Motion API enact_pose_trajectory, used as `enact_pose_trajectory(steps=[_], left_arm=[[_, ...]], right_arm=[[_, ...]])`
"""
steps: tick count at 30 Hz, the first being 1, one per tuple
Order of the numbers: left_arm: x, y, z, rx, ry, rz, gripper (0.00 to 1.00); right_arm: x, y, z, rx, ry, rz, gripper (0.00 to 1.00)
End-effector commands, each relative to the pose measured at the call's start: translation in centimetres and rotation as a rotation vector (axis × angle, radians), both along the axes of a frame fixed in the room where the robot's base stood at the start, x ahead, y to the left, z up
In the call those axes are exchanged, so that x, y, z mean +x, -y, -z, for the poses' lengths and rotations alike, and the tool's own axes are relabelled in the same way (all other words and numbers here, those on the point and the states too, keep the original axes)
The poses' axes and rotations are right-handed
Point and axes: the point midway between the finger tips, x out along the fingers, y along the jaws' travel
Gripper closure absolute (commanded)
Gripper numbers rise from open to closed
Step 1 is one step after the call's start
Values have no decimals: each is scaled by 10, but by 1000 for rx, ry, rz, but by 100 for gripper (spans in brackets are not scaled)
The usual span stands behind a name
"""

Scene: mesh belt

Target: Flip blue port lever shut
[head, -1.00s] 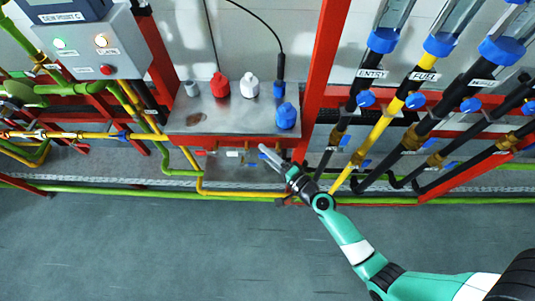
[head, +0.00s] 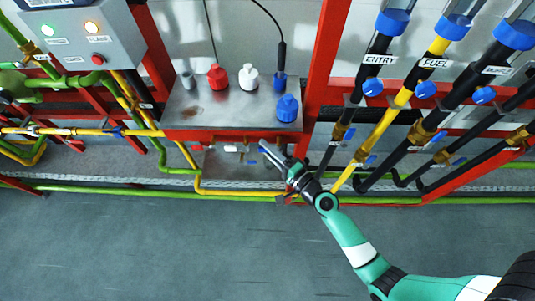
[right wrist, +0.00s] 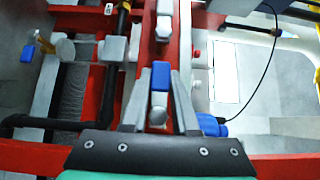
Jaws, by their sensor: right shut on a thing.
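The blue port lever (right wrist: 160,76) stands between my right gripper's fingers in the right wrist view, above a grey rounded knob or stem. My right gripper (right wrist: 161,98) is shut on this lever, one grey finger on each side. In the head view my right gripper (head: 264,150) is just below the front edge of the steel shelf, at the small valves under it. The lever in its grip is too small and covered to make out there. My left gripper is not in view.
The steel shelf (head: 215,125) carries red (head: 217,77), white (head: 248,77) and blue (head: 288,108) fittings. A red upright (head: 322,75) and black and yellow pipes (head: 403,97) stand close on the right. A grey control box (head: 80,38) is at upper left. The front floor is clear.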

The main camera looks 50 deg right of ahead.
Motion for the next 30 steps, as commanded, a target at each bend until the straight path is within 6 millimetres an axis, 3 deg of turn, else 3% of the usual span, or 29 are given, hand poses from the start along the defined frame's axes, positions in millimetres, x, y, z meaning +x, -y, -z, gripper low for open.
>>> enact_pose_trajectory(steps=[9, 10, 15, 24, 30], left_arm=[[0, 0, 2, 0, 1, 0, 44], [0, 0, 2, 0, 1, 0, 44], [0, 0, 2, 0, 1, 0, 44], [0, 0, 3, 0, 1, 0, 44], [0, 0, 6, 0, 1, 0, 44]], right_arm=[[0, 0, -1, 12, 9, 0, 100], [0, 0, -1, 12, 9, 0, 69], [0, 0, -1, 11, 9, 0, 43], [-3, 0, 0, 10, 8, 0, 43], [-33, -2, 2, 11, 6, 2, 43]])
